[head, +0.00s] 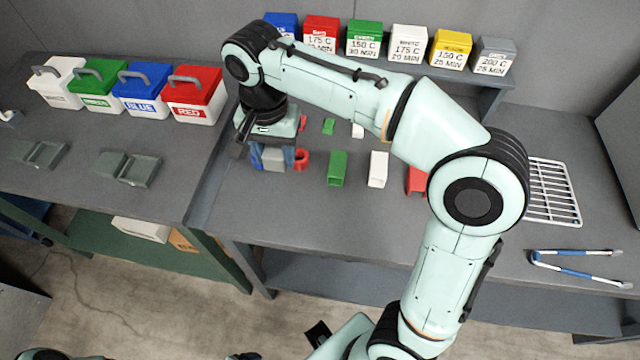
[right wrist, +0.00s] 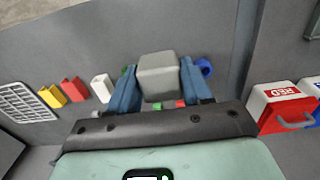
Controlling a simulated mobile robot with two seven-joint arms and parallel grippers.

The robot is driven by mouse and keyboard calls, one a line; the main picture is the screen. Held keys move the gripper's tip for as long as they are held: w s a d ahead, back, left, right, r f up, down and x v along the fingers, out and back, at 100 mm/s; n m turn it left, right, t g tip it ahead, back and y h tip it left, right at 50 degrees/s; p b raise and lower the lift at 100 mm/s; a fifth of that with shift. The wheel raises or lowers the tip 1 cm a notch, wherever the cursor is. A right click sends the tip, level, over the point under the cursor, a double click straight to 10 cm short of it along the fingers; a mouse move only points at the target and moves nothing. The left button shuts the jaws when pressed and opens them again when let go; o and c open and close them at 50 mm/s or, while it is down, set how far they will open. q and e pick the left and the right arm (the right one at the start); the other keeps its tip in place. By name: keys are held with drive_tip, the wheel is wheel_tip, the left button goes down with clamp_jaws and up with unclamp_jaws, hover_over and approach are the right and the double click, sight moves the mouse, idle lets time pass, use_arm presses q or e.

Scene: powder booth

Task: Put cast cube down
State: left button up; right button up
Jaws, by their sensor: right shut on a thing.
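The cast cube (head: 273,160) is a plain grey block. My right gripper (head: 272,158) is shut on it, with one blue finger on each side, over the left part of the middle bench. In the right wrist view the cube (right wrist: 157,76) sits between the fingertips of the gripper (right wrist: 157,85). The gripper points down, and I cannot tell whether the cube's underside touches the bench. My left gripper is not in view.
A red ring-like piece (head: 302,159) lies just right of the gripper. Green (head: 338,168) and white (head: 378,168) blocks stand further right, before a white wire rack (head: 553,192). Lidded boxes, including a red one (head: 195,97), stand on the left bench. Blue-handled tongs (head: 575,272) lie front right.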

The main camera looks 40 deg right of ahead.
drive_tip(key=b, duration=0.3)
hover_over(287, 212)
wheel_tip(287, 212, down, 15)
drive_tip(key=shift+r, duration=0.1)
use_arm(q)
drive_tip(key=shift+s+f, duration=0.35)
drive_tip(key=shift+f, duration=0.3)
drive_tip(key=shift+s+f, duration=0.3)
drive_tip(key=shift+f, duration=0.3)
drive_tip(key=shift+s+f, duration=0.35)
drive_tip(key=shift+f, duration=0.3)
use_arm(e)
drive_tip(key=shift+f, duration=2.55)
drive_tip(key=shift+f, duration=0.2)
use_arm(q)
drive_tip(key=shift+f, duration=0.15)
use_arm(e)
drive_tip(key=o, duration=1.2)
drive_tip(key=shift+r, duration=0.1)
drive_tip(key=shift+r, duration=0.25)
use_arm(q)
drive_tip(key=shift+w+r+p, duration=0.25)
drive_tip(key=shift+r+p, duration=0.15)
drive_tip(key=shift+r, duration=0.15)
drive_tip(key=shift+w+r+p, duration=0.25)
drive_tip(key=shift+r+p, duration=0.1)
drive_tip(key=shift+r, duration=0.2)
use_arm(e)
wheel_tip(287, 212, up, 12)
drive_tip(key=shift+f, duration=0.15)
